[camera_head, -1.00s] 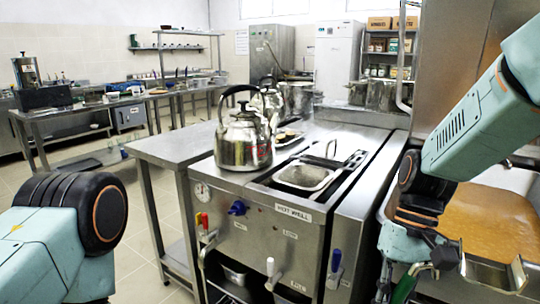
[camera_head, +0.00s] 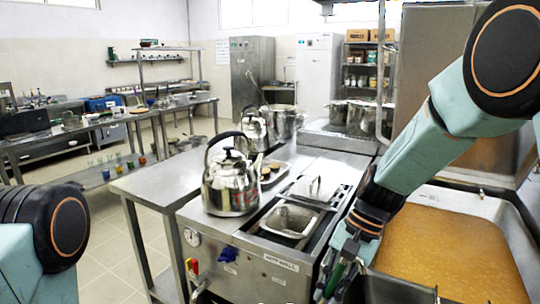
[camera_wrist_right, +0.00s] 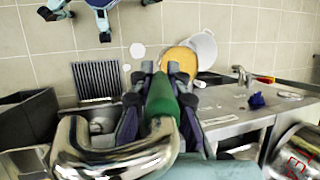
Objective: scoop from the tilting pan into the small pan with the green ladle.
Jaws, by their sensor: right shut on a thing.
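The tilting pan (camera_head: 507,218) is a large steel vessel at the right of the head view, holding an orange-brown liquid. My right gripper (camera_head: 345,262) is left of it, beside the hot well's right edge, shut on the green ladle (camera_head: 334,280). Its green handle (camera_wrist_right: 162,98) shows between the fingers in the right wrist view; I cannot make out its bowl for certain. A small rectangular steel pan (camera_head: 290,221) is set in the hot well, left of the gripper; I cannot tell whether it is the small pan. My left gripper is out of view.
A shiny kettle (camera_head: 230,187) stands on the counter left of the hot well. A steel lid with a handle (camera_head: 315,188) lies behind the well pan. Coloured tap handles (camera_head: 191,268) are on the front. Tiled floor (camera_head: 100,232) is open at the left.

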